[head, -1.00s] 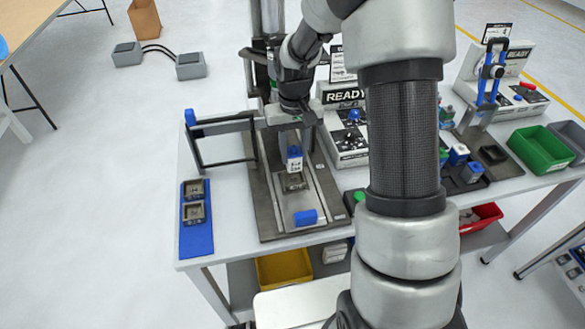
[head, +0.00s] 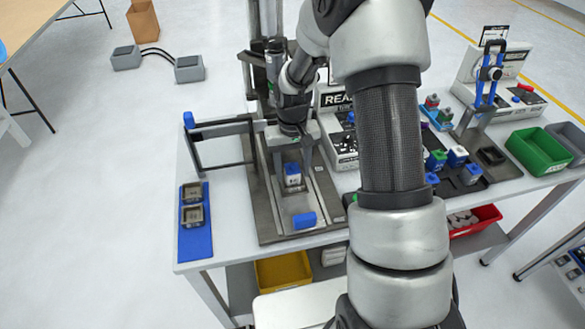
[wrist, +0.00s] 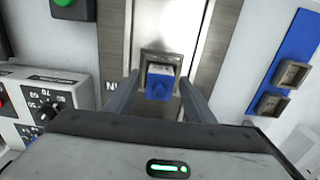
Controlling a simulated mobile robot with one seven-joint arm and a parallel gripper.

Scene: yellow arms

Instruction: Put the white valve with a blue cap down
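The white valve with a blue cap (head: 292,176) stands upright in the small square grey nest on the fixture plate. In the wrist view the valve (wrist: 160,85) shows its blue cap towards me, with the nest's rim (wrist: 177,59) around its base. My gripper (head: 292,160) is just above and behind the valve. In the wrist view the fingers of my gripper (wrist: 160,98) are spread wide, one on each side of the valve, with a gap on both sides. Nothing is held.
A blue strip (head: 196,240) with two square nests is at the left. A dark frame (head: 197,152) stands left of the plate. A grey READY machine (head: 340,135) stands to the right.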

